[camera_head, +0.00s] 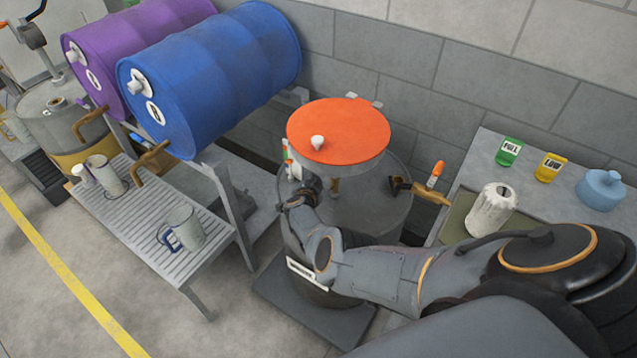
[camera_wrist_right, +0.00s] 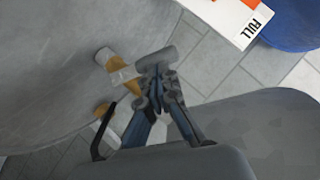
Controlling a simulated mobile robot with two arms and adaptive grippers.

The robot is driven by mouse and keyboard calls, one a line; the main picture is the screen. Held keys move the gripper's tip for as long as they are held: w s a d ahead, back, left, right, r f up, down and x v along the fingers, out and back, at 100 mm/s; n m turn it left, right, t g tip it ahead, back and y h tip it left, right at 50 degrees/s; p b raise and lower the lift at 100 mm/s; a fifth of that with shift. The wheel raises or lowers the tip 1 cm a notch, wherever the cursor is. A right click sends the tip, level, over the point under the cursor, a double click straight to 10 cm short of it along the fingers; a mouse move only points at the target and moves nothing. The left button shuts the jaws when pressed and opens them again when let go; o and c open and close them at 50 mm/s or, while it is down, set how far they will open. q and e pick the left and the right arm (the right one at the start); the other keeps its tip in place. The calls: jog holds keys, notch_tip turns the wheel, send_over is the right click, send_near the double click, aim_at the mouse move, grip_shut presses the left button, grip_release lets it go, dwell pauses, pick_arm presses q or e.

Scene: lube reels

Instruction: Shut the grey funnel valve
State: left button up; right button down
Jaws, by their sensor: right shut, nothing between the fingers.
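The drum (camera_head: 372,205) is grey and carries a funnel with a flat orange lid (camera_head: 350,135). A small brass piece (camera_head: 335,187) shows under the funnel. My right gripper (camera_head: 303,190) is at the left side of this assembly, partly hidden by its own wrist. In the right wrist view my right gripper (camera_wrist_right: 158,78) is shut and empty. Its tips are close to a brass fitting (camera_wrist_right: 127,80) with a grey bar-shaped handle (camera_wrist_right: 155,66); I cannot tell whether they touch. My left gripper is not in view.
A brass tap (camera_head: 420,192) sticks out on the drum's right. Blue (camera_head: 210,75) and purple (camera_head: 125,50) drums lie on a rack at left, above a slatted bench (camera_head: 150,230) with jugs. At right, a table holds a white container (camera_head: 492,208).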

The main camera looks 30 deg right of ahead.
jog(key=shift+w+f+b, duration=0.3)
jog(key=shift+w+b, duration=0.15)
jog(key=shift+w, duration=0.05)
jog(key=shift+a+r+p, duration=0.1)
jog(key=shift+r+p, duration=0.65)
jog(key=shift+p, duration=0.1)
